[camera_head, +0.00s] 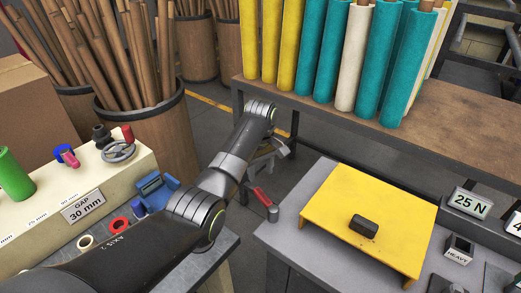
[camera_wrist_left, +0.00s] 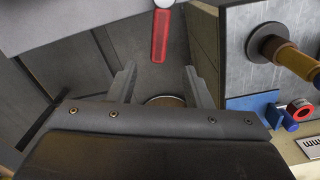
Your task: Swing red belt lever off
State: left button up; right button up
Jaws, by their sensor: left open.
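The red belt lever (camera_head: 262,197) sticks out from a round grey pivot at the left corner of the grey table with the yellow platform. In the left wrist view the lever (camera_wrist_left: 160,36) shows as a red bar beyond my fingertips, with its pale pivot at the top edge. My left gripper (camera_head: 270,158) hangs just behind and above the lever in the head view, partly hidden by my arm. In the wrist view my left gripper (camera_wrist_left: 160,84) is open, with nothing between its fingers, and apart from the lever. My right gripper is in neither view.
A yellow platform (camera_head: 330,210) carries a dark block (camera_head: 363,226). A "25 N" sign (camera_head: 470,203) stands to its right. Felt rolls (camera_head: 327,50) stand on a brown bench behind. A cream machine (camera_head: 125,172) with a handwheel stands left. A floor gap lies between the tables.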

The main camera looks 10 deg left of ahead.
pick_arm(q)
notch_tip(320, 180, up, 8)
jog(key=shift+b, duration=0.45)
